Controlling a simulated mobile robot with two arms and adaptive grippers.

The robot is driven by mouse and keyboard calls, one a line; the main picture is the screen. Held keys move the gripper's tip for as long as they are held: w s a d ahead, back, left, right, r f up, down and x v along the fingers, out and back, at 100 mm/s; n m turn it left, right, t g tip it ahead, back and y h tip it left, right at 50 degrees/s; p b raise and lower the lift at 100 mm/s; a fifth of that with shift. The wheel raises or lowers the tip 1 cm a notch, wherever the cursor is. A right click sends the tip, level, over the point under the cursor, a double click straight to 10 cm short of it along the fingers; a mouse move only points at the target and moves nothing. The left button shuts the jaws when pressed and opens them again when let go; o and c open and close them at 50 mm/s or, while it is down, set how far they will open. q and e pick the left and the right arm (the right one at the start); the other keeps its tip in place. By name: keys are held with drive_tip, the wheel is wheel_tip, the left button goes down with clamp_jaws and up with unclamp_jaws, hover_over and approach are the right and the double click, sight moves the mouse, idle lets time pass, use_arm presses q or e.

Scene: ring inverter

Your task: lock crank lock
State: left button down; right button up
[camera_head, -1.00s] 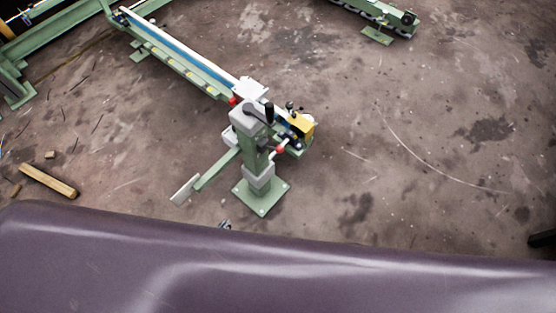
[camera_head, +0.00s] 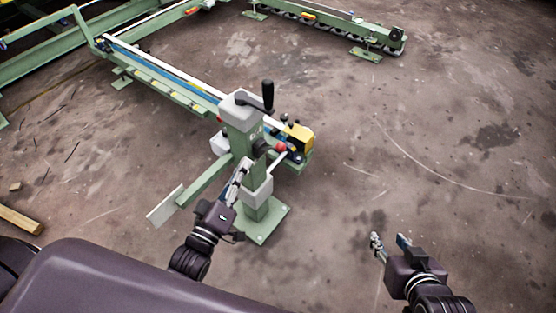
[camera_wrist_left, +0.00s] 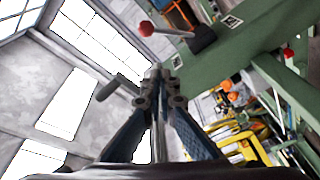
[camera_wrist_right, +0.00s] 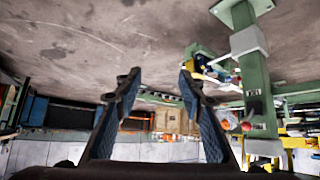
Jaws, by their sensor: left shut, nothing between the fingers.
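A green post (camera_head: 241,140) stands on a square foot plate. At its top is a crank (camera_head: 256,103) with an upright black handle. Lower on its side is a lock lever with a red ball knob (camera_head: 281,147), which also shows in the left wrist view (camera_wrist_left: 147,28) with its black hub. My left gripper (camera_head: 243,168) is close to the post, below the crank; its fingertips (camera_wrist_left: 157,75) are shut and empty, and I cannot tell whether they touch the post. My right gripper (camera_head: 388,240) is open and empty over the floor; the right wrist view shows its spread fingers (camera_wrist_right: 159,82).
A long green rail (camera_head: 165,80) runs from the post to the back left. A yellow block (camera_head: 298,135) sits beside the post. A flat green arm (camera_head: 185,195) sticks out to the lower left. A wooden bar (camera_head: 20,219) lies at left. The floor at right is clear.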

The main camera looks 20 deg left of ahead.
sight(272, 148)
use_arm(q)
drive_tip(key=shift+d+r+t, duration=0.2)
drive_tip(key=shift+r+t, duration=0.1)
drive_tip(key=shift+r, duration=0.45)
use_arm(e)
drive_tip(key=shift+s+d+r, duration=0.15)
drive_tip(key=shift+s+r, duration=0.2)
drive_tip(key=shift+r, duration=0.2)
